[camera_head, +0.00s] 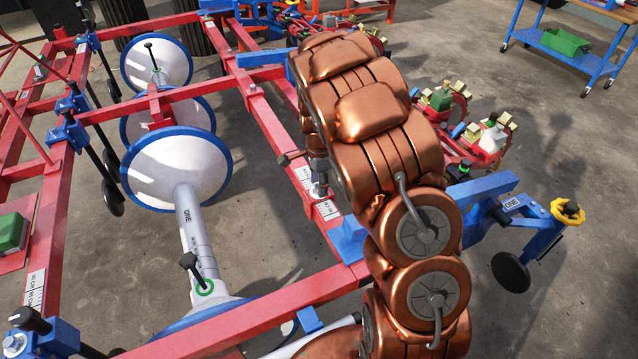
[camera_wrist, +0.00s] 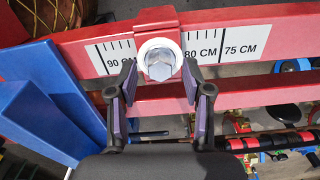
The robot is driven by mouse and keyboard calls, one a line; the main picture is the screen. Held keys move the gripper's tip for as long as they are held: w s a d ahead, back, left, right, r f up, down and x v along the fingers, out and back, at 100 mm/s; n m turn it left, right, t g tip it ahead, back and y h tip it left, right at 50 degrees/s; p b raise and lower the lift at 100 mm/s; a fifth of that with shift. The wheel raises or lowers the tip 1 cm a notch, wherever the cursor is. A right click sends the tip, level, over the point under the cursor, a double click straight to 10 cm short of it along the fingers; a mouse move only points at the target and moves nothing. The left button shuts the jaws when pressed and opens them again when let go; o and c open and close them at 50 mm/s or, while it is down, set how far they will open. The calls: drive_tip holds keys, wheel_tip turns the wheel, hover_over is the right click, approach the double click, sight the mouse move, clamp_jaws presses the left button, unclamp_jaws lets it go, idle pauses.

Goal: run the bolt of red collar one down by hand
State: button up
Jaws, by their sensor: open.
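In the wrist view the bolt (camera_wrist: 160,68), a silver hex head on a pale round washer, stands on the red collar (camera_wrist: 156,18) that wraps the red beam. My gripper (camera_wrist: 158,77) is open, with one dark, purple-padded finger on each side of the bolt head. The fingertips are close to the washer's lower edge; I cannot tell whether they touch. In the head view my copper arm hides most of the gripper and collar. A silver piece (camera_head: 318,188) shows at the beam beside the arm.
A measuring scale (camera_wrist: 239,42) runs along the beam on both sides of the collar. A blue bracket (camera_wrist: 60,95) stands close on the left in the wrist view. In the head view, white discs with blue rims (camera_head: 175,170) are left of the beam.

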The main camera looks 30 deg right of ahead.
wheel_tip(320, 180, up, 12)
drive_tip(key=shift+f, duration=0.2)
idle(0.4)
wheel_tip(320, 180, up, 12)
idle(0.6)
idle(0.6)
drive_tip(key=s+a+f+n+g, duration=0.15)
drive_tip(key=s+a+n, duration=0.35)
drive_tip(key=s, duration=0.8)
drive_tip(key=s+a+f+n+g, duration=0.1)
drive_tip(key=s+a+f+n, duration=0.2)
drive_tip(key=s+n, duration=0.7)
drive_tip(key=s+a+f+n+g, duration=0.1)
drive_tip(key=s+a+f+n, duration=0.25)
drive_tip(key=s, duration=1.15)
wheel_tip(320, 180, up, 18)
drive_tip(key=w+t+p, duration=0.1)
drive_tip(key=p, duration=1.5)
drive_tip(key=shift+t, duration=0.35)
drive_tip(key=shift+n, duration=0.25)
